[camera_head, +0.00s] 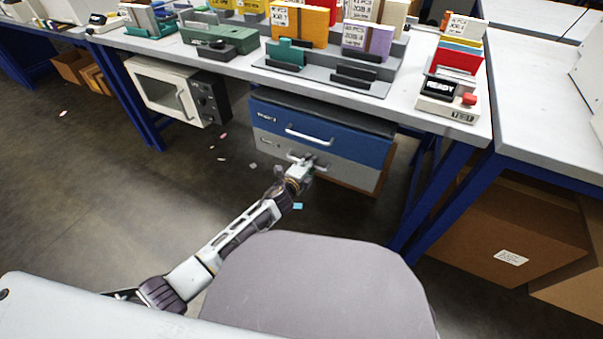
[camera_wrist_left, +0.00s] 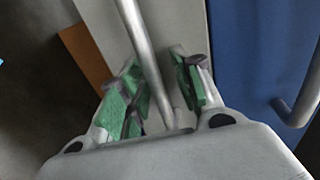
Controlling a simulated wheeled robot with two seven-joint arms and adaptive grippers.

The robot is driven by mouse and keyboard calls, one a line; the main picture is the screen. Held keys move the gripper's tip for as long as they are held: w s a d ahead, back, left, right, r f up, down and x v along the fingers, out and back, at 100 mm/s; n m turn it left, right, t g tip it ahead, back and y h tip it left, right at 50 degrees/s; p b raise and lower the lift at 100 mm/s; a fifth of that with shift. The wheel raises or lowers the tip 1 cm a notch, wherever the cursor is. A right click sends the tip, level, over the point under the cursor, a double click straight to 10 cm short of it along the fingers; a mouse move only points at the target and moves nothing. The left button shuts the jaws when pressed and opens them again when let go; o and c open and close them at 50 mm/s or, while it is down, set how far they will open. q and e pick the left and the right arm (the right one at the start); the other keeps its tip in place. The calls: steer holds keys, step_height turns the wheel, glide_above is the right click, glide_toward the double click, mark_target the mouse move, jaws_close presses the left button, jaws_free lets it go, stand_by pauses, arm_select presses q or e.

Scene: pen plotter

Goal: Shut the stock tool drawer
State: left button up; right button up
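A cabinet under the bench has a blue upper drawer (camera_head: 345,142) and a grey lower drawer (camera_head: 345,175), each with a bar handle. Small labels on their left sides are too small to read surely, so I cannot tell which is the stock tool drawer. I cannot tell how far either front stands out. My left gripper (camera_head: 301,167) is at the grey drawer's handle. In the left wrist view, that handle (camera_wrist_left: 147,50) runs between the green-padded fingers (camera_wrist_left: 160,88), with gaps visible beside it. The blue drawer's handle (camera_wrist_left: 298,108) is to the right. My right gripper is not in view.
A white-fronted oven-like box (camera_head: 160,92) hangs under the bench left of the cabinet. A blue bench leg (camera_head: 440,195) and cardboard boxes (camera_head: 500,225) stand to the right. Small scraps lie on the floor.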

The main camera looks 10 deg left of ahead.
arm_select(q)
steer(key=v, duration=1.1)
steer(key=shift+s+a, duration=0.15)
steer(key=shift+s, duration=0.15)
steer(key=shift+s+a+r, duration=0.1)
stand_by(0.8)
